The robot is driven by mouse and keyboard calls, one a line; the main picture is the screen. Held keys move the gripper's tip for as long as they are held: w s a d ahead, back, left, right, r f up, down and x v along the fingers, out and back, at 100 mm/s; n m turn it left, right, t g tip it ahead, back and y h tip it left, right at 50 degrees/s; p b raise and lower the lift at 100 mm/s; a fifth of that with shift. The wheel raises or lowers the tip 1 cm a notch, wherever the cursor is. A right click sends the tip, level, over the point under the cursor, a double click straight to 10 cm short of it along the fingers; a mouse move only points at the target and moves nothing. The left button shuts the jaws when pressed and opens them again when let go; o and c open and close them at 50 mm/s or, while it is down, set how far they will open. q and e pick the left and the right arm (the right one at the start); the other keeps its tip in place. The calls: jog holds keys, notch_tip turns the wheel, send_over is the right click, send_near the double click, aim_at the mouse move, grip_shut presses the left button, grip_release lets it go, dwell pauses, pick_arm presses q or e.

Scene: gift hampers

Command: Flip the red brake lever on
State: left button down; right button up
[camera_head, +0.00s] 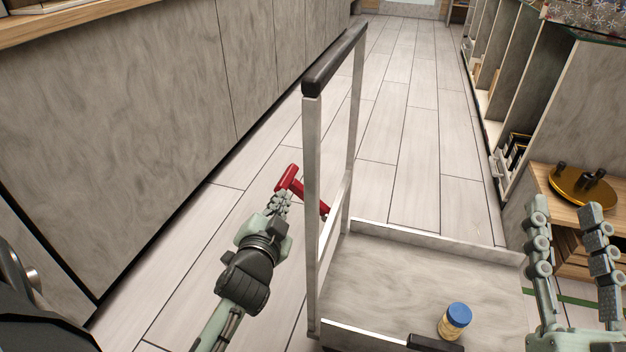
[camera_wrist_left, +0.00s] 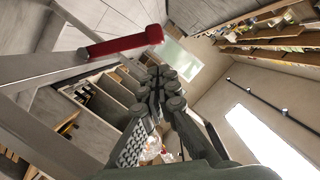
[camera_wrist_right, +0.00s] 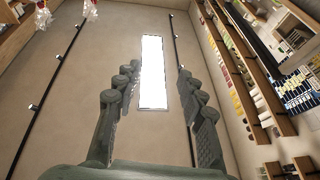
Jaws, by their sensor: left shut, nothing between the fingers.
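The red brake lever (camera_head: 288,178) is beside the cart's left upright, with its red arm running down behind that post. The cart (camera_head: 353,229) has a metal frame and a black handle (camera_head: 335,60). My left gripper (camera_head: 281,201) is shut and empty, just below the lever's end; I cannot tell if they touch. In the left wrist view the red lever (camera_wrist_left: 121,46) lies above and left of the shut fingertips (camera_wrist_left: 160,76). My right gripper (camera_head: 567,206) is open and empty at the right, and its spread fingers show in the right wrist view (camera_wrist_right: 155,80).
A jar with a blue lid (camera_head: 456,320) stands on the cart's bed (camera_head: 390,280). A grey counter (camera_head: 130,110) runs along the left. Shelving with a gold round tray (camera_head: 582,186) stands at the right. The tiled floor beyond the cart is clear.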

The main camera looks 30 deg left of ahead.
aim_at(291, 178)
pick_arm(q)
jog(key=shift+w+r, duration=0.1)
jog(key=shift+r, duration=0.05)
pick_arm(e)
jog(key=shift+s+d+r, duration=0.1)
jog(key=shift+s+r, duration=0.05)
jog(key=shift+r, duration=0.1)
pick_arm(q)
jog(key=b+x, duration=0.1)
jog(key=x, duration=0.7)
jog(key=shift+w, duration=0.35)
jog(key=shift+w+a+f, duration=0.25)
jog(key=shift+w+a, duration=0.05)
jog(key=shift+w, duration=0.3)
pick_arm(e)
jog(key=shift+s+d+r+t, duration=0.2)
jog(key=shift+s+r+t, duration=0.05)
jog(key=shift+r+t, duration=0.3)
jog(key=shift+s+d+r+t, duration=0.2)
jog(key=shift+r+t, duration=0.35)
